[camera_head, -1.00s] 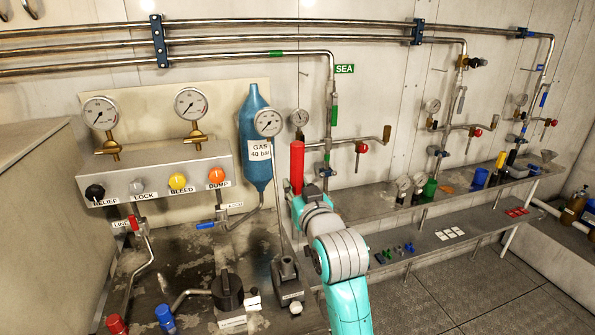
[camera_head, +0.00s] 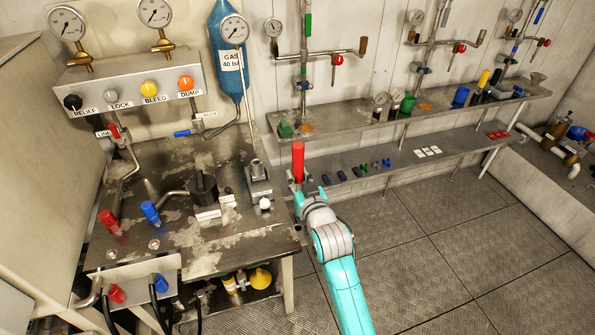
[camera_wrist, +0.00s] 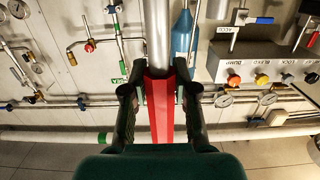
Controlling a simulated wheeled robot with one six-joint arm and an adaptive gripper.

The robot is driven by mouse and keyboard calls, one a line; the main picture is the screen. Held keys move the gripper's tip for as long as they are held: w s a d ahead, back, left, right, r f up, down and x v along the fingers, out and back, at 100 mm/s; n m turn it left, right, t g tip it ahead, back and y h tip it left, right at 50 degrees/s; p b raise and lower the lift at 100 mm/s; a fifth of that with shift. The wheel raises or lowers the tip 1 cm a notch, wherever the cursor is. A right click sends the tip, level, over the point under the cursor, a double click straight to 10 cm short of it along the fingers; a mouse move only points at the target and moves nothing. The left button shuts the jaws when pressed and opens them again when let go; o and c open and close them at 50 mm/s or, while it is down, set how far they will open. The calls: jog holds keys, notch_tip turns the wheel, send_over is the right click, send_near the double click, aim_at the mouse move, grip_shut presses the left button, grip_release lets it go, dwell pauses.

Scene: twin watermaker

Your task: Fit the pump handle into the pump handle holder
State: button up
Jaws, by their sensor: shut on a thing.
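The pump handle shows its red grip (camera_head: 298,160) upright above my gripper (camera_head: 298,187) in the head view. In the wrist view my gripper (camera_wrist: 158,92) is shut on the red grip (camera_wrist: 160,115), with a finger on each side, and a silver rod (camera_wrist: 158,35) runs up out of the frame. A small grey block with a raised socket (camera_head: 258,172) stands at the bench's right end and may be the pump handle holder; its label is unreadable. The handle appears just right of this block in the head view, apart from it.
The bench (camera_head: 245,238) also bears a black knobbed unit (camera_head: 204,188) and red (camera_head: 108,220) and blue (camera_head: 150,212) valve handles. A gauge panel (camera_head: 130,88) stands behind. A long shelf (camera_head: 350,122) runs along the back wall. Open floor (camera_head: 450,235) lies right.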

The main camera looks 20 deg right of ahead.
jog(key=shift+f, duration=6.35)
jog(key=o, duration=1)
jog(key=shift+o, duration=0.2)
jog(key=shift+f, duration=0.1)
jog(key=s+r, duration=0.1)
jog(key=s, duration=1.1)
